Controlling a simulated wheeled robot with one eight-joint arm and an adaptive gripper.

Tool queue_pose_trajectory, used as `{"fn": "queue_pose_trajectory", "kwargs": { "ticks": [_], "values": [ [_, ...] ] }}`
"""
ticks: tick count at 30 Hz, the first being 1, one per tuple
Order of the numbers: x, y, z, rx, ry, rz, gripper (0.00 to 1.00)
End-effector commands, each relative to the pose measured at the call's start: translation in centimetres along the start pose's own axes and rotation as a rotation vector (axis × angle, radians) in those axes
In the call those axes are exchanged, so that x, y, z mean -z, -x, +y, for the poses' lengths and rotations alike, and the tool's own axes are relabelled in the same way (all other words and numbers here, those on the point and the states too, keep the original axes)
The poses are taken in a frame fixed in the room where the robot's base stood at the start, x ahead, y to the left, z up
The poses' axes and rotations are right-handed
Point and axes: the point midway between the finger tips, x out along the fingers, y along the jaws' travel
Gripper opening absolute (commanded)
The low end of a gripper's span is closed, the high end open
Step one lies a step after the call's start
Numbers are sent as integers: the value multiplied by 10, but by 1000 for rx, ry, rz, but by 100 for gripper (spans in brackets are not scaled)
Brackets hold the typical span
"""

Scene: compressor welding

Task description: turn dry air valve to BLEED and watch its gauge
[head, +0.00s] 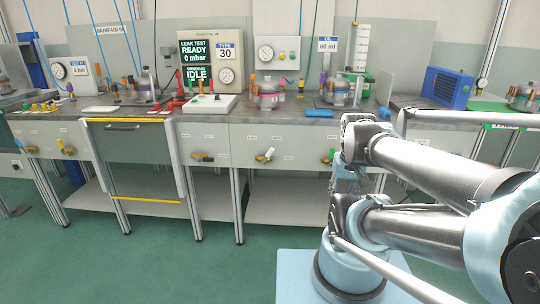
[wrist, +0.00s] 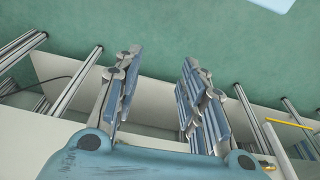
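Several small valves sit on the front panels of the bench in the head view: yellow-handled ones at the left (head: 68,151) and centre (head: 203,157), and one with a pale handle (head: 265,156) right of centre. Their labels are too small to read, so I cannot tell which is the dry air valve. My gripper (wrist: 161,60) is open and empty in the wrist view, pointing towards the floor and lower shelf.
A grey drawer front (head: 125,142) with yellow edging projects from the bench. The bench top (head: 290,113) carries compressors, a white box (head: 209,104) and small parts. A blue unit (head: 447,87) stands at the right. Green floor (head: 180,260) lies clear before the bench.

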Motion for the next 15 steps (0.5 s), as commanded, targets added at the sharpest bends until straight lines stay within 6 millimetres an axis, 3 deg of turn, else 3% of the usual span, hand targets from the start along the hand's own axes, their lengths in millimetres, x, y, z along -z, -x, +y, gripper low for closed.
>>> {"fn": "queue_pose_trajectory", "kwargs": {
  "ticks": [2, 5, 15],
  "values": [
    [-1, 2, -2, 7, -1, 6, 38],
    [14, 7, -8, 29, -7, 17, 38],
    [105, 30, -44, 166, -54, 84, 38]
  ]
}}
